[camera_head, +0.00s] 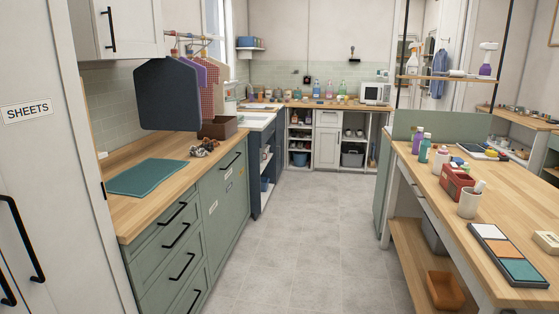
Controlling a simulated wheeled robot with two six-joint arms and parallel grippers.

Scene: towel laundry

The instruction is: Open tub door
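No door in view is clearly marked as the tub door. A green cabinet front (223,205) at the left, under the wooden counter, has a black bar handle (231,161) and small pale labels too small to read; it looks shut. A dark blue unit (263,165) with a white top stands just beyond it, with open shelves on its side. A grey-white cabinet door (327,146) at the back is shut. Neither of my grippers is in view.
Green drawers (168,255) and a tall white SHEETS cabinet (40,150) line the left. A teal towel (147,177) lies on the counter. A wooden table (480,220) with bottles and trays stands at the right. The grey tiled floor (310,240) between them is clear.

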